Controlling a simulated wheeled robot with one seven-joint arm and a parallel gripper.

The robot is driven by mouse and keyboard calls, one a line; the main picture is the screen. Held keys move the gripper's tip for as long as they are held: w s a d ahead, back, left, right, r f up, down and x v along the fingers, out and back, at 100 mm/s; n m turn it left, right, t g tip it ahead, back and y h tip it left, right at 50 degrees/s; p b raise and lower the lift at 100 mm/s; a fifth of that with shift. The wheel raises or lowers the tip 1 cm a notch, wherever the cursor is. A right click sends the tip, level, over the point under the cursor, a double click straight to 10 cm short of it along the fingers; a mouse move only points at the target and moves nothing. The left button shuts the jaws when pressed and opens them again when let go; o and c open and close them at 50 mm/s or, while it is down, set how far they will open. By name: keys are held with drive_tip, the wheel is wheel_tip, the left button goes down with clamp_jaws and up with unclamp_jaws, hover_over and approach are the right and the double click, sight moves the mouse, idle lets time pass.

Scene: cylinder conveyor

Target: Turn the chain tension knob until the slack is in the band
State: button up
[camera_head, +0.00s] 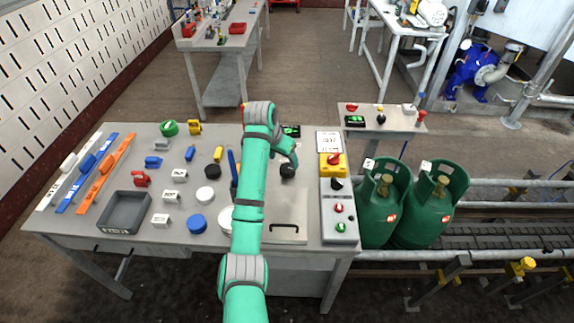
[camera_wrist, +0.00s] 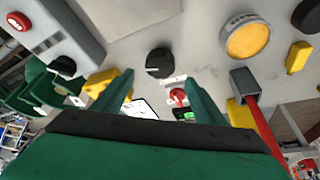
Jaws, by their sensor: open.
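A round black knob (camera_head: 288,171) with a pale index mark stands on the grey table, just below the end of my arm in the head view. It also shows in the wrist view (camera_wrist: 160,63). I take it for the chain tension knob, but no readable label confirms this. My gripper (camera_wrist: 160,76) is open and empty, its two green fingers spread left and right. The knob appears ahead of the fingertips, between their lines; contact cannot be told. A small dark display with green marks (camera_head: 291,130) lies behind the knob. Its slack reading is too small to read.
A grey control box (camera_head: 340,215) with red, green and black controls stands to the right, with a yellow-based red switch (camera_head: 334,160). A handled plate (camera_head: 284,229) lies in front. Discs, small blocks and a grey tray (camera_head: 124,212) occupy the left. Green gas cylinders (camera_head: 384,205) stand beyond the right edge.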

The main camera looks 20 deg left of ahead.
sight(288, 168)
drive_tip(key=x, duration=0.7)
drive_tip(key=c, duration=1)
